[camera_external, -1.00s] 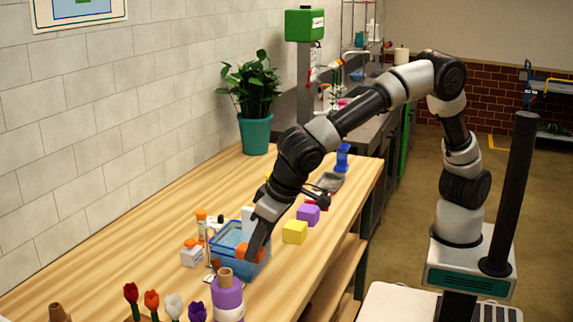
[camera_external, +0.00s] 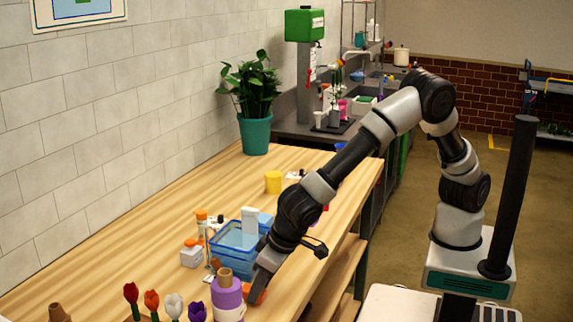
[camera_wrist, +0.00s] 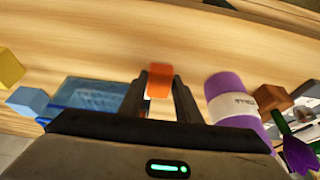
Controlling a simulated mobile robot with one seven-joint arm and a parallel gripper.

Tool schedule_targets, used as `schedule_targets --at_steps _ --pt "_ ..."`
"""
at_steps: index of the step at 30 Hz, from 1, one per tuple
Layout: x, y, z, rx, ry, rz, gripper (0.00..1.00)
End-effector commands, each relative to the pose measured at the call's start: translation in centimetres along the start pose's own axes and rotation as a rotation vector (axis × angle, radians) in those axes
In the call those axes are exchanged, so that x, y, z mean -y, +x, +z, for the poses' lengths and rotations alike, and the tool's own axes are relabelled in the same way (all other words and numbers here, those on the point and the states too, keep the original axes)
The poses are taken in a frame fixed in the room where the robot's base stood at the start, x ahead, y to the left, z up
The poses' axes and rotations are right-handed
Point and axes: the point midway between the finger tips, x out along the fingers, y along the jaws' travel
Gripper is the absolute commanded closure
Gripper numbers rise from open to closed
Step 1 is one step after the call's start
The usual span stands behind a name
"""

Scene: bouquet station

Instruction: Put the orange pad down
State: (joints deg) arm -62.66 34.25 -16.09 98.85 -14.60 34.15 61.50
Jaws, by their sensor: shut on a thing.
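The orange pad (camera_external: 257,294) is held between the fingertips of my gripper (camera_external: 253,292), near the front edge of the wooden table (camera_external: 130,234). The pad (camera_wrist: 159,80) also shows in the wrist view, pinched between the two dark fingers. My gripper is shut on it and points down beside the purple roll (camera_external: 227,294). Whether the pad touches the tabletop or hangs just above it, I cannot tell. My arm and the roll partly hide it in the outside view.
The blue bin (camera_external: 226,262) stands just behind and left of my gripper. Several tulips (camera_external: 152,301) stand left of the purple roll.

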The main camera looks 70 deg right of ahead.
Motion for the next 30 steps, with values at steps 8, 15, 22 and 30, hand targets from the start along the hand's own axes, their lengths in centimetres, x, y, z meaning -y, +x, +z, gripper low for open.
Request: schedule_targets --at_steps 8,15,22,30 --pt "0.0 0.2 0.1 0.000 0.000 0.000 0.61" --pt "0.0 0.2 0.1 0.000 0.000 0.000 0.51" --pt "0.1 -0.5 -0.1 0.000 -0.001 -0.001 0.51" --pt "0.1 -5.9 -0.1 -0.002 -0.001 -0.005 0.51"
